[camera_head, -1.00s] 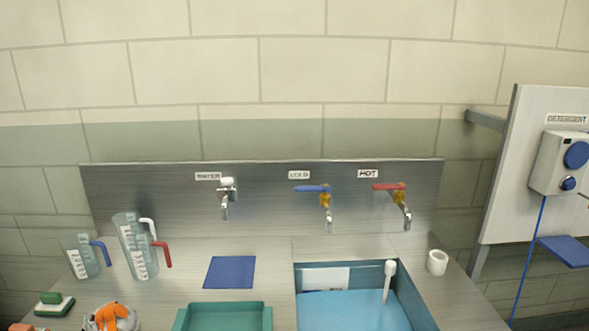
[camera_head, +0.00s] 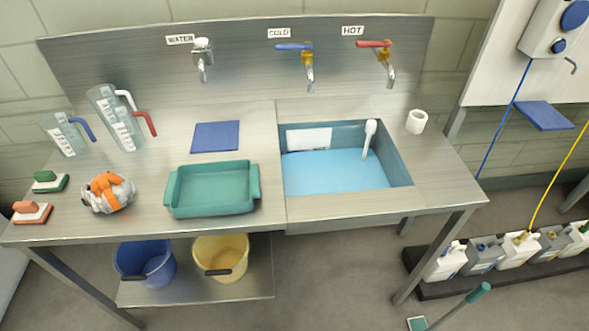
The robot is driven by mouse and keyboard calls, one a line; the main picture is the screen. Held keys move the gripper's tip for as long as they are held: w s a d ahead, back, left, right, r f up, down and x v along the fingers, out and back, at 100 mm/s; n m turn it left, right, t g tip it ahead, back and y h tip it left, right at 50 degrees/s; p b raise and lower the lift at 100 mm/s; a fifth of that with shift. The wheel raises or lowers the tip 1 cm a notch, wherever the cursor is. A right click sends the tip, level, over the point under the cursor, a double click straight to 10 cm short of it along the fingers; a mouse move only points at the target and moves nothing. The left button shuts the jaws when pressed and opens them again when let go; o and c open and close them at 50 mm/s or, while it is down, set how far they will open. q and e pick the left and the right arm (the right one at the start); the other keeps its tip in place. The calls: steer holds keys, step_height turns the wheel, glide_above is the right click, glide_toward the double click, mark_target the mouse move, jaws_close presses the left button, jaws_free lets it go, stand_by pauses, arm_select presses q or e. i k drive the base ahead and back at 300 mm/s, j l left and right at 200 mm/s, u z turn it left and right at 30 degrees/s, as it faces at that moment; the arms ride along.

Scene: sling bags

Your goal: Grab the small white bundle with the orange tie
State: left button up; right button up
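The small white bundle with the orange tie (camera_head: 108,192) rests on the left part of the steel counter (camera_head: 240,222). It is a rounded, greyish-white crumpled shape with an orange band across its top. It lies between the scrub brushes and the green tray, apart from both. Neither of my grippers is in the picture, and nothing is touching the bundle that I can see.
A green tray (camera_head: 213,190) is right of the bundle; brushes (camera_head: 32,212) (camera_head: 50,181) are left. Clear jugs (camera_head: 65,136) (camera_head: 118,120) stand behind. A blue mat (camera_head: 215,136) and water-filled sink (camera_head: 335,172) lie farther right. Buckets (camera_head: 146,262) (camera_head: 221,257) sit below.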

mark_target(108, 193)
steer(key=k+j+u, duration=0.15)
steer(key=u, duration=0.9)
